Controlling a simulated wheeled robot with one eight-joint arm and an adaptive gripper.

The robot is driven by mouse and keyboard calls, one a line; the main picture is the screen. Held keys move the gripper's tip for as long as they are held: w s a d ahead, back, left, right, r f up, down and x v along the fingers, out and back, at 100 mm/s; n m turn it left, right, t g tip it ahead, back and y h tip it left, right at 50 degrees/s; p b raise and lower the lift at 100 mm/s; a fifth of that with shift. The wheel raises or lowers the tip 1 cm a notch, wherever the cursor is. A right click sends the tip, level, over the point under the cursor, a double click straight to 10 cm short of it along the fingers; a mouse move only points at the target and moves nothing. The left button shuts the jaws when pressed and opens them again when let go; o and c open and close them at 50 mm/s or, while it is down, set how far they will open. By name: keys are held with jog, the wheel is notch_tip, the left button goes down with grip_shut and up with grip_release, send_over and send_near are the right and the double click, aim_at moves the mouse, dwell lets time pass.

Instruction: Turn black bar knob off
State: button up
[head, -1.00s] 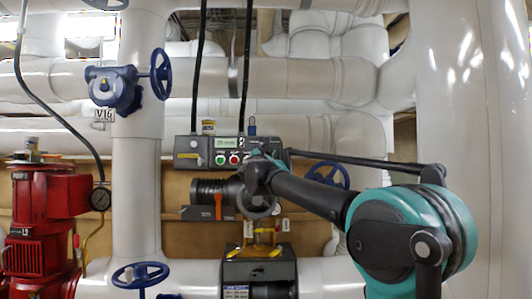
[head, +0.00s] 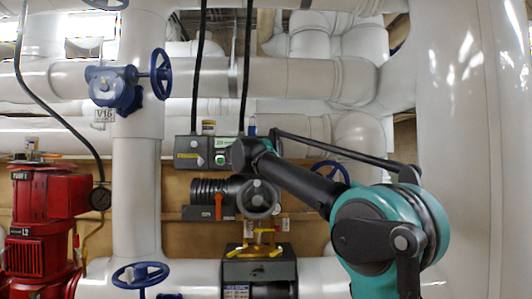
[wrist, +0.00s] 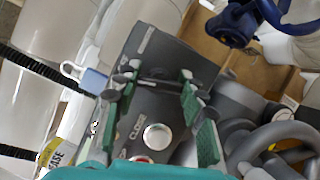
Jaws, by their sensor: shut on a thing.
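The grey control box (head: 190,155) is on the wall pipes in the middle of the head view. My arm covers its right part, so the knob is hidden there. In the wrist view the box's grey face (wrist: 180,48) shows the word CLOSE and round buttons (wrist: 157,137). The black bar knob (wrist: 160,82) appears as a dark bar between my green-padded fingers. My gripper (wrist: 160,79) is shut on it, with a finger at each end. The knob's exact angle is hard to tell.
A blue padlock (wrist: 92,80) is beside the box. Below the box are a black ribbed actuator (head: 208,188) and a yellow bracket (head: 258,243). Blue handwheels (head: 160,72) and a red pump (head: 40,215) stand to the left. Black cables run up from the box.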

jog(key=shift+m+g, duration=0.6)
jog(key=shift+m, duration=0.9)
jog(key=o, duration=1.2)
jog(key=shift+s, duration=0.1)
jog(key=v, duration=1.1)
jog(key=shift+s+a, duration=0.15)
jog(key=shift+s, duration=0.25)
